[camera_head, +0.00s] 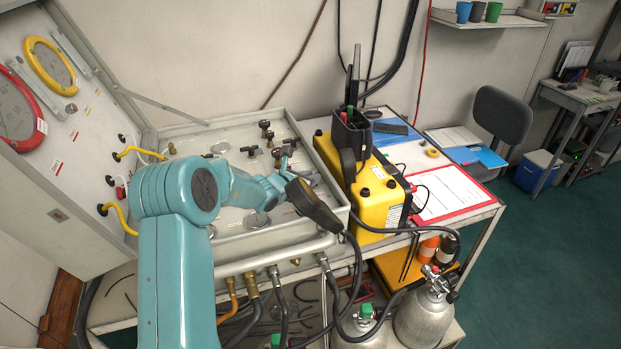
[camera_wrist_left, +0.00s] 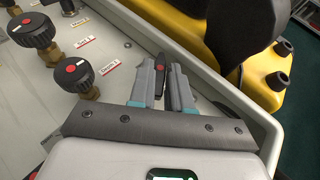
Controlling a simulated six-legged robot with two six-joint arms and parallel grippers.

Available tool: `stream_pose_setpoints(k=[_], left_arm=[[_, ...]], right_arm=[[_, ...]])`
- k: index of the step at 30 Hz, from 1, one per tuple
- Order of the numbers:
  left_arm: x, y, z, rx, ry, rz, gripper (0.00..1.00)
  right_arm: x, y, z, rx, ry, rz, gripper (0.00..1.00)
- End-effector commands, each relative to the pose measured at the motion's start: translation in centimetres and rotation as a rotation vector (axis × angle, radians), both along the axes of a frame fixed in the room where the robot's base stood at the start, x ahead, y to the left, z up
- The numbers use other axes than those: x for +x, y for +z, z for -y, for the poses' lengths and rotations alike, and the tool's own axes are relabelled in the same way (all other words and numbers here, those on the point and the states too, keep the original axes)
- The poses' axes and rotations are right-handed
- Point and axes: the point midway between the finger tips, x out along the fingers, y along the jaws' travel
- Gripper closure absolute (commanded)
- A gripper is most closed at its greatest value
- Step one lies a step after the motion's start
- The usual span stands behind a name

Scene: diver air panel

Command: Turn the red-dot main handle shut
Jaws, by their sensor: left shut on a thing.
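The red-dot handle (camera_wrist_left: 160,66) shows in the left wrist view as a narrow black lever with a red spot. It stands between the grey fingers of my left gripper (camera_wrist_left: 162,88), which are shut on it. Its base is hidden behind the fingers. In the head view my left gripper (camera_head: 290,178) is over the right part of the grey panel (camera_head: 235,238), and the handle cannot be made out there. My right gripper is in neither view.
Round black knobs with red dots (camera_wrist_left: 80,70) stand left of my gripper, by small labels. The panel's raised rim (camera_wrist_left: 215,82) runs close on the right, and a yellow case (camera_head: 375,205) stands beyond it. Several black-capped valves (camera_head: 267,132) stand behind my gripper.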

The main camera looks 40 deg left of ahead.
Motion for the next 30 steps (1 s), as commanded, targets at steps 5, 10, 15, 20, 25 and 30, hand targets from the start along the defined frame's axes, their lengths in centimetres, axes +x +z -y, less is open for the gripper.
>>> stream_pose_setpoints(k=[5,10,15,20,25,30], left_arm=[[-0.2,0.5,-0.8,0.005,0.016,0.008,1.0],[-0.2,0.6,-0.8,0.005,0.017,0.009,1.0],[-0.1,0.5,-0.7,0.005,0.015,0.008,0.53],[-0.1,0.4,-0.5,0.003,0.01,0.006,0.49],[-0.2,0.3,-0.4,0.003,0.007,0.005,0.49],[-2.1,0.9,-0.1,0.004,0.008,0.005,0.49]], right_arm=[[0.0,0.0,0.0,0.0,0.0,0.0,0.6],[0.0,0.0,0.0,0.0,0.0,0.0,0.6],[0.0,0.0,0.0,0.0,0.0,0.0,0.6],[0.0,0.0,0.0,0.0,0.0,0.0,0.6],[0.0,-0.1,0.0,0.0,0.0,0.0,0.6],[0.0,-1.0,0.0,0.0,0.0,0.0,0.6]])
